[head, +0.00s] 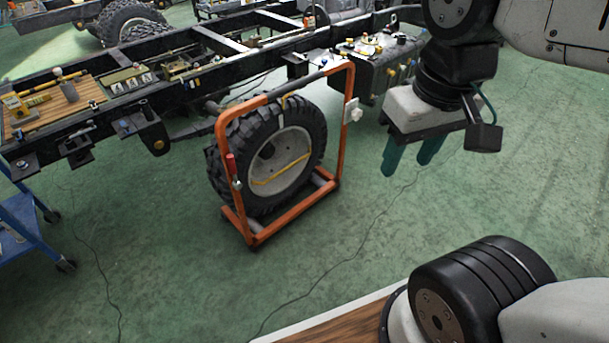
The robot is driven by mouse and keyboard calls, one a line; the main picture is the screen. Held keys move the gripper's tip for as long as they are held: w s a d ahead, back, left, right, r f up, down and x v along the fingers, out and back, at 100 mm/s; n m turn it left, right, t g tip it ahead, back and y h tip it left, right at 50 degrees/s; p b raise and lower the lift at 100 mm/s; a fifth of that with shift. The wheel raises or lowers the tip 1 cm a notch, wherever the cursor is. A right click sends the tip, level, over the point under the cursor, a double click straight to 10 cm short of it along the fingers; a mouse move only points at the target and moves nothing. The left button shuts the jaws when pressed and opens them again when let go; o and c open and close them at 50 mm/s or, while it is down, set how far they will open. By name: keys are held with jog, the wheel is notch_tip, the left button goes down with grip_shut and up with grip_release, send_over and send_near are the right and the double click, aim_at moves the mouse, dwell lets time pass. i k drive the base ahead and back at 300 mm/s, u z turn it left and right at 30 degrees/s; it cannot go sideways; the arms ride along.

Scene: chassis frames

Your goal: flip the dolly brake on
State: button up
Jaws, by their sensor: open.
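An orange wheel dolly (347,128) stands on the green floor beside the truck chassis, holding a large black tyre (231,165) with a grey rim. A lever with a red grip (231,165) sits on the dolly's left upright, grip upward; it looks like the brake lever, but its setting cannot be told. A small pale box (352,111) is fixed to the right upright. My gripper (408,160) hangs at the upper right, its green fingers apart and pointing down, with nothing between them. It is to the right of the dolly and clear of it.
The black chassis frame (190,92) runs behind the dolly, with a wooden board (50,108) and small parts on it. A blue cart (22,222) stands at the left edge. Thin cables (330,268) lie on the floor. The floor in front of the dolly is otherwise clear.

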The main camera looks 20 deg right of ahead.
aim_at(237, 184)
jog(key=u, duration=0.55)
jog(key=k, duration=0.65)
jog(key=u, duration=0.8)
jog(key=i, duration=1.05)
jog(key=z, duration=0.85)
jog(key=i, duration=0.35)
jog(key=z, duration=0.35)
